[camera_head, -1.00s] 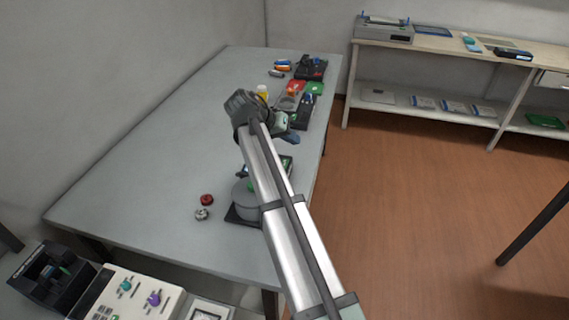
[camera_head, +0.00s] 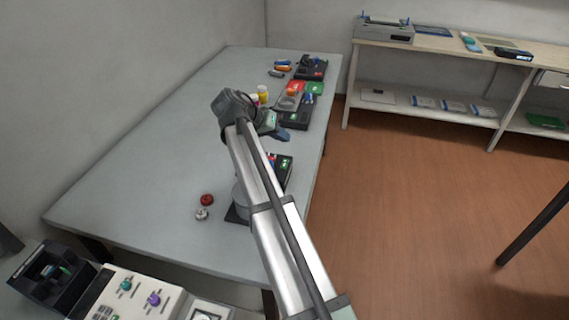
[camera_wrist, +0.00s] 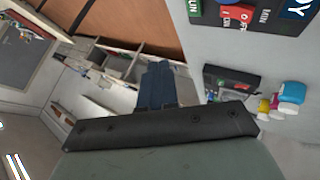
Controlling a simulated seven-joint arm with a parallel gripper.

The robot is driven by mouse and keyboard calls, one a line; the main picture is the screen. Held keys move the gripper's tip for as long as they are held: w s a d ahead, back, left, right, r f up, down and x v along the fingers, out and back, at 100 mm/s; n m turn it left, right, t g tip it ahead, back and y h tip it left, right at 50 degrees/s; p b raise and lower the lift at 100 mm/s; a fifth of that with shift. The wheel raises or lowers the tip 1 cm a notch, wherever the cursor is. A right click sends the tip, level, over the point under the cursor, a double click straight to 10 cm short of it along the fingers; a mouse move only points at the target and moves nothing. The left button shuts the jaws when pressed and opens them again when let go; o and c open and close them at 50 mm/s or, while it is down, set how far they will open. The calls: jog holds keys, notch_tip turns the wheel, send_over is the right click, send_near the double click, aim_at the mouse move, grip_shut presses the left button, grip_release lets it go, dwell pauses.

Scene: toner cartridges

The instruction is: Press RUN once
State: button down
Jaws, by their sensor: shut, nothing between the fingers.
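A green RUN label (camera_wrist: 195,10) shows at the top edge of the wrist view, partly cut off. It is on a dark panel (camera_wrist: 215,22) with a red ON/OFF part (camera_wrist: 236,15) and a blue sign ending in "DY". In the head view a black device (camera_head: 288,176) with a small green patch (camera_head: 285,163) stands right of my arm, partly hidden by it. My gripper (camera_head: 284,136) is above the table, beyond that device. Its blue fingers (camera_wrist: 157,84) are together and empty in the wrist view, apart from the panel.
Other dark devices (camera_head: 296,115) stand along the table's right edge, with yellow bottles (camera_head: 263,93) nearby. A red knob-like piece (camera_head: 207,199) and a pale one (camera_head: 202,214) lie left of my arm. The grey table's left side (camera_head: 130,170) is clear.

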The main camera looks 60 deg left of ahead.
aim_at(282, 164)
jog(key=shift+f, duration=3.4)
jog(key=shift+f, duration=0.15)
jog(key=shift+f, duration=0.3)
jog(key=shift+f, duration=0.4)
dwell(0.4)
jog(key=shift+r, duration=0.85)
jog(key=shift+r, duration=2.5)
